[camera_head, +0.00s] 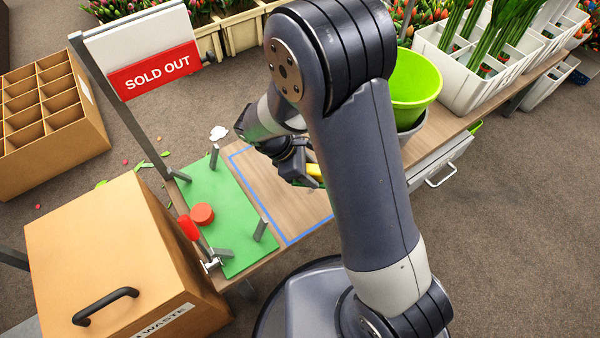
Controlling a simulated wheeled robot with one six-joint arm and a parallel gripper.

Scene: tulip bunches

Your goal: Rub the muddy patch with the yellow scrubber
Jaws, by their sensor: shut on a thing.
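The yellow scrubber (315,171) shows as a small yellow piece beside my gripper (303,179), over the wooden bench top. My gripper is shut on it. My arm hides most of the scrubber, and I cannot tell whether it touches the bench. I do not see the muddy patch; my arm covers part of the bench. A blue outline (262,208) marks a rectangle on the wood below and left of my gripper.
A brown waste box (110,250) stands front left. A lime bucket (412,85) and white planters (470,65) are to the right, behind my arm.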

